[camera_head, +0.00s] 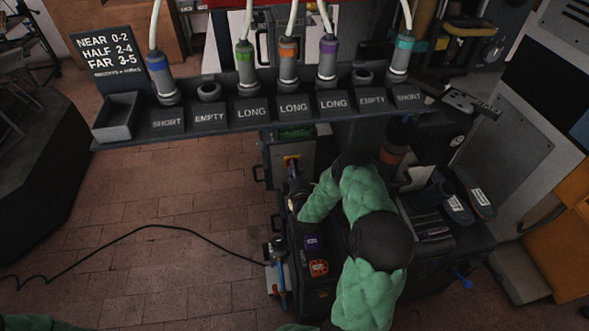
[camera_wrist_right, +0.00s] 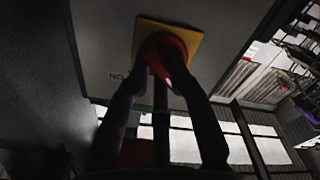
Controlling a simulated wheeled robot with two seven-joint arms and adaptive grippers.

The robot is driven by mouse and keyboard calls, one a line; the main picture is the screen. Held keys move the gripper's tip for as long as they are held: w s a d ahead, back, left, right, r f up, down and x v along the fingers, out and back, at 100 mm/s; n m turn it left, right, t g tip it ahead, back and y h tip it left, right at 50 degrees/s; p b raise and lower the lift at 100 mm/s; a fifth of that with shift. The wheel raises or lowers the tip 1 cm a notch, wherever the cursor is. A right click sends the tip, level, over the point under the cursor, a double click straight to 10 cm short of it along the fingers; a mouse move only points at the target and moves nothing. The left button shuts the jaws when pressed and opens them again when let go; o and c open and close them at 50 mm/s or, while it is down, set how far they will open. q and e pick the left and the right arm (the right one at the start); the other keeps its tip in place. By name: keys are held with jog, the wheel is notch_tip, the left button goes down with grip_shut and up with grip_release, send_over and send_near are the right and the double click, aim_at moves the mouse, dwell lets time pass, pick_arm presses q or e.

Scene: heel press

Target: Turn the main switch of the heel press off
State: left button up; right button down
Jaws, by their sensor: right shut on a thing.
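The main switch is a red knob (camera_wrist_right: 168,46) on a yellow square plate (camera_wrist_right: 192,33), fixed to a grey panel in the right wrist view. In the head view its yellow plate (camera_head: 291,160) shows small on the grey cabinet below the shelf. My right gripper (camera_head: 293,172) reaches the switch from the front. In the wrist view its dark fingers (camera_wrist_right: 165,78) close around the red knob. The fingers cover part of the knob, and I cannot tell which position it points to. My left gripper is out of view.
A long shelf (camera_head: 293,128) with labelled slots and several hanging coloured-band tools runs above the switch. A dark bench (camera_head: 455,240) holding shoe parts stands right of my arm. A black cable (camera_head: 150,228) crosses the brick floor, which is otherwise open on the left.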

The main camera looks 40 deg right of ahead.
jog(key=c, duration=1.1)
grip_release()
jog(key=shift+a, duration=0.1)
jog(key=v, duration=1.2)
